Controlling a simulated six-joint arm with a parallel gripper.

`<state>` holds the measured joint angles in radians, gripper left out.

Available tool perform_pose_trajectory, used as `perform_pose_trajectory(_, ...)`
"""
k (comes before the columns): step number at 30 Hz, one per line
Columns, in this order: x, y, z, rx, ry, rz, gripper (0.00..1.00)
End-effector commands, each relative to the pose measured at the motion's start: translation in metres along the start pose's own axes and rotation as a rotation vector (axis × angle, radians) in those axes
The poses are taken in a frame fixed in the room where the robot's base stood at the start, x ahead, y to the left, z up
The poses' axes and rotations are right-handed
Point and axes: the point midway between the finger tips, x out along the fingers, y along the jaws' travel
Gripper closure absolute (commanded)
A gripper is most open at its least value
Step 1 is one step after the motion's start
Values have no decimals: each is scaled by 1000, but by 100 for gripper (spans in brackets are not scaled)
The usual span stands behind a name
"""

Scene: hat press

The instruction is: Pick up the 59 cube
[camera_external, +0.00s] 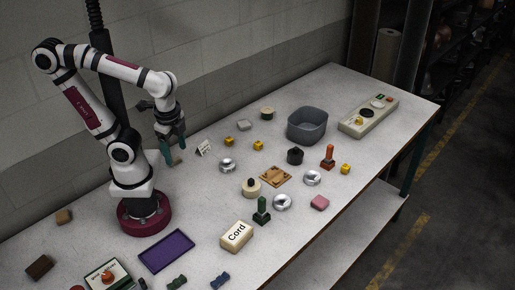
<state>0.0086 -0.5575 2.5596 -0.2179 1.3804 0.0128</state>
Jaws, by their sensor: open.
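Three small yellow cubes stand on the table: one (229,140) and another (258,145) to the right of my gripper, and a third (346,169) farther right near the front edge. Their markings are too small to read, so I cannot tell which one is the 59 cube. My gripper (172,150), with teal fingers, points down above the back part of the table, left of the cubes. It is open, with no cube between its fingers.
A white sign (203,148) stands just right of my gripper. A grey bin (307,126) and a control panel (369,117) stand at the back right. Silver rings, stamps, a "Cord" block (236,236) and a purple tray (166,252) crowd the middle and front.

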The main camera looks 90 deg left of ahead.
Motion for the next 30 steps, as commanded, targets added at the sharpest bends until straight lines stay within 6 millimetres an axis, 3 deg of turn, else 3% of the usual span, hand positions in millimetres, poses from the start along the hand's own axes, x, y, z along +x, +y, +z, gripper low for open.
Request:
perform_pose_trajectory(2,-1,-10,-4,24,-23,-26,30)
perform_pose_trajectory(4,-4,-38,-15,96,-86,-99,30)
perform_pose_trajectory(7,-7,-105,-58,296,-227,-280,30)
perform_pose_trajectory(9,-2,-155,-104,478,-330,-422,30)
perform_pose_trajectory(11,10,-190,-152,651,-413,-540,30)
perform_pose_trajectory(13,33,-221,-214,868,-497,-673,30)
perform_pose_trajectory(16,78,-239,-294,1158,-583,-828,30)
perform_pose_trajectory(18,108,-239,-336,1320,-621,-909,30)
perform_pose_trajectory(20,129,-234,-360,1423,-639,-957,30)
perform_pose_trajectory(25,156,-236,-386,1532,-656,-1009,30)
perform_pose_trajectory(30,180,-278,-396,1529,-658,-1008,30)
